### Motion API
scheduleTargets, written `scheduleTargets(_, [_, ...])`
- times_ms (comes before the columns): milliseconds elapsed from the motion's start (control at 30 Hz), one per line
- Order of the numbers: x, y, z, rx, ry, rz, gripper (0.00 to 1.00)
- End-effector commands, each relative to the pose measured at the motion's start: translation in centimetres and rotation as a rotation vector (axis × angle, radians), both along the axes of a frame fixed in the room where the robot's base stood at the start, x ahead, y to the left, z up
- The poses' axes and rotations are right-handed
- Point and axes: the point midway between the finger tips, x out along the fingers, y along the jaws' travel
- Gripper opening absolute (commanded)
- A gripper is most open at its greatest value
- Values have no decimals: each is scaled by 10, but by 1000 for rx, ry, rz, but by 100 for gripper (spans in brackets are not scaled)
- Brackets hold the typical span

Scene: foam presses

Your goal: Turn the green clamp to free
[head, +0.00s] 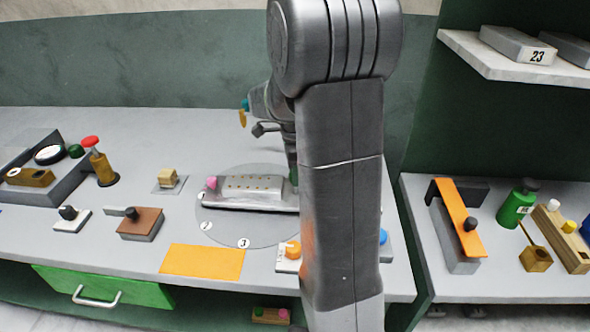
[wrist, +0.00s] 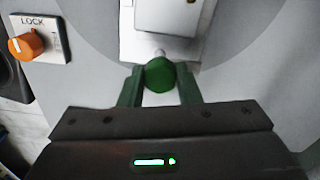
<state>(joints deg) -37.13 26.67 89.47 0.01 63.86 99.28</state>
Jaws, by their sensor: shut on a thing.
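The green clamp (wrist: 160,74) shows in the wrist view as a round green knob at the end of a pale plate (wrist: 128,45). My gripper (wrist: 161,84) has one dark green finger on each side of the knob and is shut on it. How far the clamp is turned cannot be told. In the head view my arm hides most of the gripper and the clamp. There the long pale fixture (head: 250,205) lies on a round grey disc (head: 225,230), with a pink knob (head: 211,183) at its left end.
An orange LOCK knob (wrist: 26,46) is at the left in the wrist view. In the head view, a brown-topped block (head: 140,221), an orange mat (head: 202,261) and a red-topped post (head: 101,165) stand left of my arm. A side table (head: 500,285) holds a green bottle (head: 514,207).

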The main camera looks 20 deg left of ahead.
Motion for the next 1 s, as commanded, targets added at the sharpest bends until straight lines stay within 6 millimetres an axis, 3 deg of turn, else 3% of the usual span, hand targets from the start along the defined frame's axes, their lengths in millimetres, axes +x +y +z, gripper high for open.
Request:
scheduleTargets(633, [0, 0, 1, 0, -1, -53, 8])
scheduleTargets(667, [0, 0, 1, 0, -1, -53, 32])
scheduleTargets(767, [0, 0, 1, 0, -1, -53, 52])
scheduleTargets(1000, [0, 0, 0, 0, 0, -52, 52])
